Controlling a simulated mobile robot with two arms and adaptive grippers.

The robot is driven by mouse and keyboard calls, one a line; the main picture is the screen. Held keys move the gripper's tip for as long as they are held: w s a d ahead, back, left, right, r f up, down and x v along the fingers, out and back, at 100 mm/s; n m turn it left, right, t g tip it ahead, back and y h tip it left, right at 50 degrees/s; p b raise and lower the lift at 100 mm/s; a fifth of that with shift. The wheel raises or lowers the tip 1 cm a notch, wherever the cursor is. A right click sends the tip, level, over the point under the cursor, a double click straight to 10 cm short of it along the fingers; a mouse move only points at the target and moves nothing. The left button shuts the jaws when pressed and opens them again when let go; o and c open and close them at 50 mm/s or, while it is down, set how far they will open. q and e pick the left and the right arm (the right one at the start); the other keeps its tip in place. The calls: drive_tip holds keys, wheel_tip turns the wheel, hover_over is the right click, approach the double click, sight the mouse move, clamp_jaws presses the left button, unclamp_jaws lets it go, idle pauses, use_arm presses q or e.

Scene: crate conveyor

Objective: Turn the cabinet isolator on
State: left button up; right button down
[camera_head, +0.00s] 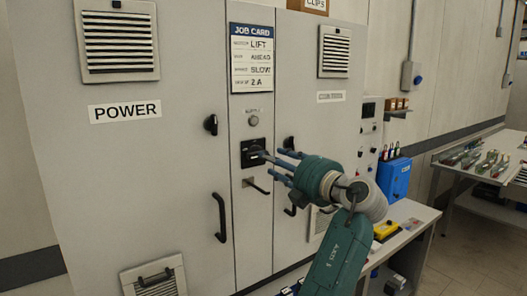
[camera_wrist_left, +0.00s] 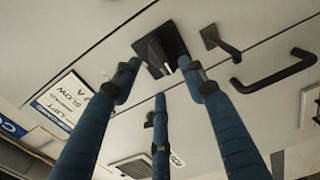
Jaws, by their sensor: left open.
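The isolator (camera_head: 247,150) is a black square plate with a dark rotary knob, on the narrow middle panel of the grey cabinet (camera_head: 180,185). In the left wrist view the isolator (camera_wrist_left: 160,49) lies just beyond the fingertips. My left gripper (camera_head: 273,166) is open, with its blue fingers pointing at the isolator from the right. In the wrist view the left gripper (camera_wrist_left: 158,72) has two fingertips either side of the plate's near edge and a third below. I cannot tell whether any finger touches the knob. The knob's exact setting is unclear, partly hidden by a finger in the head view.
A lamp (camera_head: 253,121) sits above the isolator and a black lever handle (camera_head: 257,185) below it. A door handle (camera_head: 220,217) and a rotary latch (camera_head: 211,124) are to the left. A job card (camera_head: 252,58) hangs above. A bench with a blue box (camera_head: 396,178) stands right.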

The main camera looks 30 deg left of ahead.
use_arm(q)
drive_tip(key=p+x, duration=0.2)
drive_tip(key=x, duration=0.4)
drive_tip(key=shift+w, duration=0.1)
drive_tip(key=shift+c, duration=0.5)
clamp_jaws()
drive_tip(key=shift+f, duration=0.1)
